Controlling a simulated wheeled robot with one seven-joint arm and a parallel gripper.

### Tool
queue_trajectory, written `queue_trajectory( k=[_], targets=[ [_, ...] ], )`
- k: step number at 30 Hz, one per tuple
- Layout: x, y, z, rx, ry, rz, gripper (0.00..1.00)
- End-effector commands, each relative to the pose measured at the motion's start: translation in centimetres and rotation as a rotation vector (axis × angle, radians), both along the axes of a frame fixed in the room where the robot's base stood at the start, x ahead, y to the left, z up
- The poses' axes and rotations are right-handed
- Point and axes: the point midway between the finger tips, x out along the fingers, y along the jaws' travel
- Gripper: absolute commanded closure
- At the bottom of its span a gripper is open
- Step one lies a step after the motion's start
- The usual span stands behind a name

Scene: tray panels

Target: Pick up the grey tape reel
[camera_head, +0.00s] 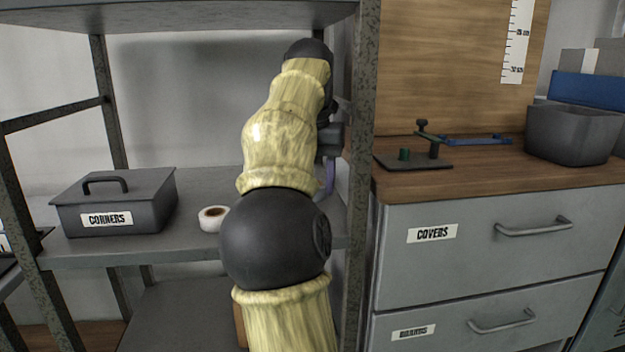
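A small tape reel (213,219) lies on the middle shelf of the grey rack, just right of the labelled box. It looks white to pale grey with a brownish core, and my arm stands close to its right side in the picture. No clearly grey reel shows elsewhere. My arm rises through the middle of the view and hides much of the shelf. My gripper (329,155) shows only in part behind the arm, near the rack's front right post. Its fingertips are not clear. A small purplish piece shows just below it; I cannot tell what it is.
A lidded grey box (150,205) labelled CORNERS stands on the shelf (85,252) at left. The rack post (360,200) stands right of my arm. A wooden worktop (480,172) over drawers holds a dark fixture (415,160) and a grey bin (572,135).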

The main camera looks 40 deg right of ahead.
Motion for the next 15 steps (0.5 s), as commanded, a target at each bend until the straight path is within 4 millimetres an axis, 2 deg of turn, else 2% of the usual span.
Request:
queue_trajectory(
  k=[1, 6, 8, 15],
  targets=[
    [0.0, 0.0, 1.3, -0.001, 0.0, -0.001, 0.72],
    [0.1, 0.1, 3.1, -0.001, 0.0, 0.001, 0.72],
    [0.8, 1.2, 2.6, 0.001, 0.0, 0.006, 0.72],
    [3.0, 5.0, 2.6, 0.0, 0.001, 0.007, 0.72]
  ],
)
